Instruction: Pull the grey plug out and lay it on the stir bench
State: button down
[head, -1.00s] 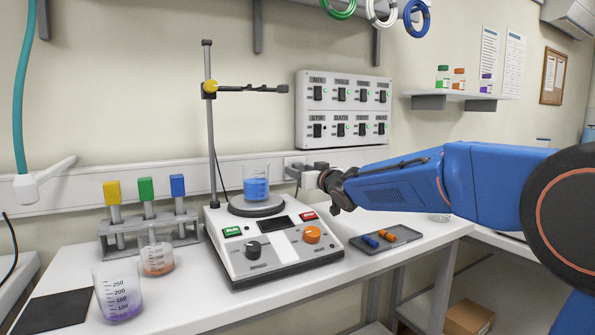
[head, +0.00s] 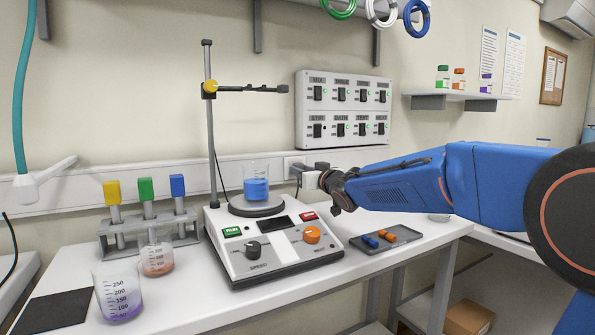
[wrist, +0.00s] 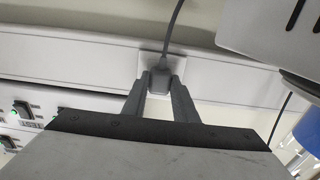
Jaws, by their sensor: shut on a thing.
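The grey plug (wrist: 159,82) is at the white wall socket plate in the wrist view, with its grey cord running up from it. My gripper (wrist: 160,92) has one finger on each side of the plug and is shut on it. The plug looks seated against the plate. In the head view my gripper (head: 309,175) is at the wall trunking, right of the blue beaker, and hides most of the plug. The white stir bench (head: 190,295) lies below, with the hotplate stirrer (head: 270,262) on it.
A beaker of blue liquid (head: 256,185) stands on the stirrer, close to my gripper. A clamp stand (head: 209,110) rises behind it. A grey tray (head: 395,238) with small orange and blue parts lies at right. A switch panel (head: 344,108) hangs above. Flasks and a rack (head: 150,230) fill the left.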

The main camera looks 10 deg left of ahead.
jog(key=shift+v, duration=2.8)
jog(key=shift+w, duration=0.1)
